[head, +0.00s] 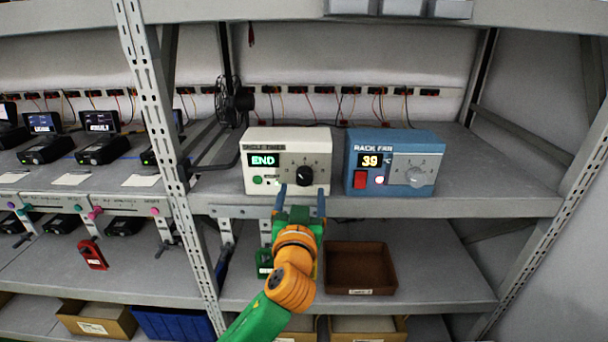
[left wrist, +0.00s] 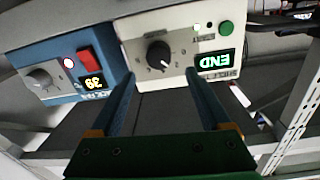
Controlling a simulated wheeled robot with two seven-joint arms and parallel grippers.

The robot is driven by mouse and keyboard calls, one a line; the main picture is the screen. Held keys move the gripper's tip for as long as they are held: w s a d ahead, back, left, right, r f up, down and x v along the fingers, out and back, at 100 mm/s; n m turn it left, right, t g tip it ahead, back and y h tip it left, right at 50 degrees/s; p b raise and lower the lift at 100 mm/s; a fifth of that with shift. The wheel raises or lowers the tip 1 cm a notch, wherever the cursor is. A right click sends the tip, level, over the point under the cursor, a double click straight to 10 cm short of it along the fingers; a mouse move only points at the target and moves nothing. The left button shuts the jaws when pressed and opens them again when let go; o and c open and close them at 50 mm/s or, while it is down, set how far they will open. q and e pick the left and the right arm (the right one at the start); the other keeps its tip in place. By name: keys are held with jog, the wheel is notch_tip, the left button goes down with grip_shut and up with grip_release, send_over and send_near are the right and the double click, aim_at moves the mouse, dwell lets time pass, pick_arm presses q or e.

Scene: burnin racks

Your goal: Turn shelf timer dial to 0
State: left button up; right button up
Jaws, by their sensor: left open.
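The shelf timer is a cream box (head: 320,143) on the middle shelf, with a green "END" display (head: 263,160) and a green button. Its black dial (head: 304,176) is on the right part of its front; its exact pointer setting is too small to tell. My left gripper (head: 302,192) is open, its two blue fingers in front of the timer, just below the dial. In the left wrist view, upside down, the dial (left wrist: 158,55) shows between and beyond the fingertips (left wrist: 158,60), with nothing held. My right gripper is not in view.
A blue rack fan box (head: 410,141) reading 39, with a red switch and a grey knob, stands close to the timer's right. A black fan (head: 235,98) stands behind left. A brown tray (head: 360,285) sits on the shelf below. A rack upright (head: 165,130) is to the left.

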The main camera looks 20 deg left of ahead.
aim_at(304, 180)
pick_arm(q)
jog(key=p+x, duration=0.1)
jog(key=x, duration=0.5)
jog(key=shift+w+f, duration=0.2)
jog(key=shift+w, duration=0.15)
grip_shut()
jog(key=shift+f+b, duration=0.2)
jog(key=shift+b, duration=0.15)
jog(key=n+b, duration=0.3)
jog(key=b, duration=0.2)
jog(key=shift+f+n, duration=0.15)
jog(key=shift+n, duration=0.25)
jog(key=shift+n+b, duration=0.9)
jog(key=shift+n, duration=0.2)
jog(key=shift+r+n+b, duration=0.2)
jog(key=shift+n+b, duration=0.4)
jog(key=shift+n, duration=0.4)
